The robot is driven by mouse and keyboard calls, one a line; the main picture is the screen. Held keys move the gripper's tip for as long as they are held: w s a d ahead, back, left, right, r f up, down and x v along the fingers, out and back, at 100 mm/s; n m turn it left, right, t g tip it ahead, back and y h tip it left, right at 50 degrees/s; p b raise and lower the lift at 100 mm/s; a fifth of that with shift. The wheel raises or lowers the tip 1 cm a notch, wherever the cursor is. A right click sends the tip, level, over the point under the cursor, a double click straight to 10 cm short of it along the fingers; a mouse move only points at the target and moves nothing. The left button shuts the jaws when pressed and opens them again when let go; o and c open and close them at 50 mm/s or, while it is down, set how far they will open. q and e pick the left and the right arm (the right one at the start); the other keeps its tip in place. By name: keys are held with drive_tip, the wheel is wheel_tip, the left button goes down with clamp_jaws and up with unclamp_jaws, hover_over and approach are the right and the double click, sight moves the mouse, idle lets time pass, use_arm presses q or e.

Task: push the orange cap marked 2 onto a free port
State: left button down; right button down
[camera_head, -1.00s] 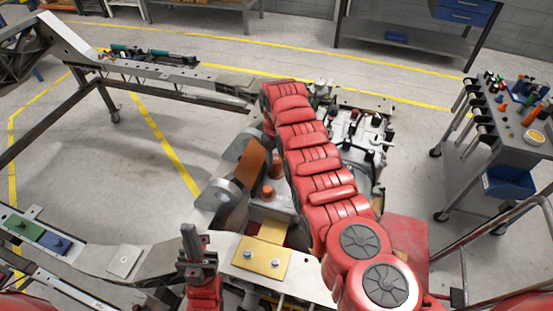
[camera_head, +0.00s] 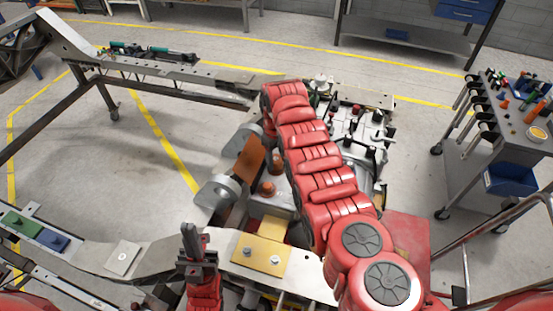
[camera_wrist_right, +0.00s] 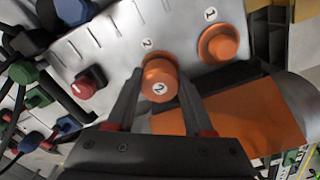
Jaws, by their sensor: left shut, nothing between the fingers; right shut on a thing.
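In the right wrist view, the orange cap marked 2 (camera_wrist_right: 159,88) sits between the fingertips of my right gripper (camera_wrist_right: 158,98), which is shut on it. The cap is over the grey metal plate (camera_wrist_right: 112,38), just below a printed 2. I cannot tell whether it is seated on a port. Another orange cap or port (camera_wrist_right: 218,45) is to its right, beside a printed 1. In the head view, my red right arm hides its gripper and the held cap. My left gripper (camera_head: 189,232) is shut and empty, pointing up at the lower middle.
A red knob (camera_wrist_right: 88,82) is on the plate left of the held cap. Green and blue connectors lie further left. An orange-brown panel (camera_wrist_right: 250,125) is close to the right finger. In the head view, a tool cart (camera_head: 510,150) stands at right; the left floor is mostly clear.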

drive_tip(key=shift+f+b, duration=0.35)
drive_tip(key=shift+f, duration=0.15)
drive_tip(key=shift+c, duration=1)
unclamp_jaws()
drive_tip(key=shift+r, duration=0.1)
drive_tip(key=shift+r+p, duration=0.4)
drive_tip(key=shift+r, duration=0.1)
drive_tip(key=shift+r+p, duration=0.7)
drive_tip(key=shift+r, duration=1.8)
drive_tip(key=shift+r, duration=0.1)
